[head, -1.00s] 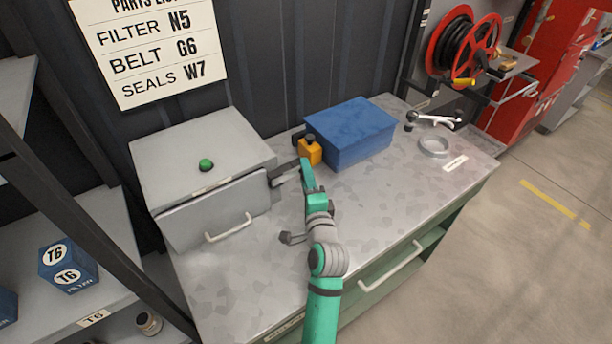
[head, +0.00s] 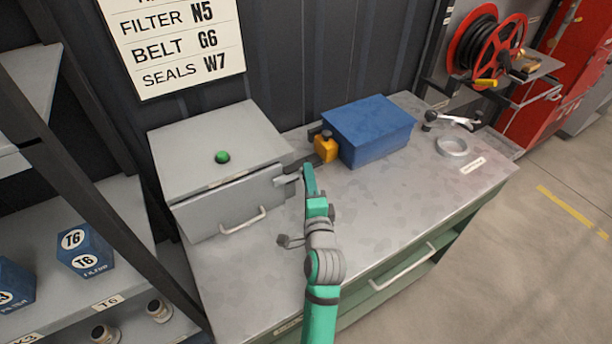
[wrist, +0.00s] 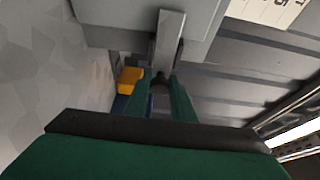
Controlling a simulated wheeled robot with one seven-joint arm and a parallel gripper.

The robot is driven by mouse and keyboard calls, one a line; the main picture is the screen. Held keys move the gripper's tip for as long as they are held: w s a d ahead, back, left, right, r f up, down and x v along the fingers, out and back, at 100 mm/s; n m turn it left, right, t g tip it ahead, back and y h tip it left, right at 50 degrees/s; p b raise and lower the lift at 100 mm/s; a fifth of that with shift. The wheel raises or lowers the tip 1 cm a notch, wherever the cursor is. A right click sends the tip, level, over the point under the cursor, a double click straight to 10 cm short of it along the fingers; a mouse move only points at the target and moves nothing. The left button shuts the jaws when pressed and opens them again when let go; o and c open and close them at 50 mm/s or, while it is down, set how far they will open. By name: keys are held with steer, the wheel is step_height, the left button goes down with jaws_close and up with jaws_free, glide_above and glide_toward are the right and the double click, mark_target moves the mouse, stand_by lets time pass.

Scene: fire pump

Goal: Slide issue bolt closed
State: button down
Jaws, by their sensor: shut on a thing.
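The grey metal box (head: 208,160) stands on the left of the bench, with a front flap (head: 225,205) that has a light handle. The issue bolt (wrist: 169,38) is a grey bar at the box's right side. In the head view it is small and partly hidden by my gripper (head: 306,170). In the wrist view my gripper (wrist: 160,88) has its two green fingers on either side of a dark knob (wrist: 160,76) on the bolt, shut on it. How far the bolt reaches into its catch cannot be told.
The bench front is mostly clear.

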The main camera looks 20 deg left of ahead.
steer(key=shift+s+a+f, duration=0.1)
steer(key=shift+s+a, duration=0.05)
steer(key=shift+a, duration=0.15)
steer(key=c, duration=1.5)
jaws_free()
steer(key=shift+s, duration=0.1)
steer(key=shift+d, duration=0.1)
steer(key=shift+d, duration=0.1)
steer(key=v, duration=1)
steer(key=shift+s+d, duration=0.1)
steer(key=shift+s, duration=0.2)
steer(key=shift+w, duration=0.1)
